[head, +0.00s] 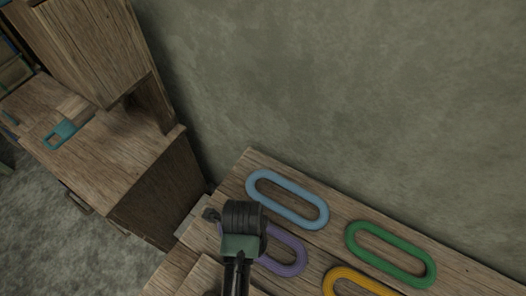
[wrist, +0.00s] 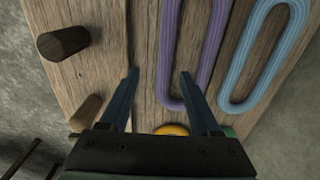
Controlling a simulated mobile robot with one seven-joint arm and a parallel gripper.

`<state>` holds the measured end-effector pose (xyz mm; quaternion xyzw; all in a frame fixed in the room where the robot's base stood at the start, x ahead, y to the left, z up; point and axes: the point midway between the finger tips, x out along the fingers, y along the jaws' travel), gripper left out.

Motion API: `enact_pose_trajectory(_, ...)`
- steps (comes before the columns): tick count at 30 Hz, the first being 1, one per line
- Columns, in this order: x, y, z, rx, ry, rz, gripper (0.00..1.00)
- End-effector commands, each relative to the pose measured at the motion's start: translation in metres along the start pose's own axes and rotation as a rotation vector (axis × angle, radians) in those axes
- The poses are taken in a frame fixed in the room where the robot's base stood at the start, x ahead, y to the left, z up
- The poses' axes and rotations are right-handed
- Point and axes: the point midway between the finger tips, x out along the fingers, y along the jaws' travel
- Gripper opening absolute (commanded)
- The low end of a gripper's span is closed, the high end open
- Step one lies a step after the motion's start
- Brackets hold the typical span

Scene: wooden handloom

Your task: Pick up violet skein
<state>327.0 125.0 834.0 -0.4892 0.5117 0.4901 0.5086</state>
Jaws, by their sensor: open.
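The violet skein (head: 293,240) is a long ribbed loop lying flat on a wooden board, partly hidden behind my wrist in the head view. In the wrist view, the violet skein (wrist: 168,45) runs lengthwise ahead of my gripper. My gripper (wrist: 160,74) is open, with nothing held between its two dark fingers. The loop's left strand shows between the fingertips, nearer the right one, which overlaps the loop's inside in the picture. I cannot tell how far above the board the fingertips are. In the head view the fingers are hidden.
A light blue skein (head: 287,199) lies beside the violet one, with a green skein (head: 391,254) and a yellow skein (head: 357,281) to the right. Two wooden pegs (wrist: 62,42) stand left of my gripper. A wooden cabinet (head: 150,190) stands left; a wall rises behind.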

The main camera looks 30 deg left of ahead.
Motion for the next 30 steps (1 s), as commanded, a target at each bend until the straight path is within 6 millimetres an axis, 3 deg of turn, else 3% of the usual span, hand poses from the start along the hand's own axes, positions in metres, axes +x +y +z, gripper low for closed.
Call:
enact_pose_trajectory(6, 0.04, -0.001, 0.0, -0.003, 0.0, 0.0, 0.64)
enact_pose_trajectory(14, 0.057, -0.003, 0.0, -0.003, -0.001, -0.002, 0.64)
enact_pose_trajectory(24, 0.098, -0.009, 0.0, -0.004, -0.001, -0.002, 0.64)
enact_pose_trajectory(30, 0.102, -0.01, 0.0, -0.003, -0.003, -0.005, 0.64)
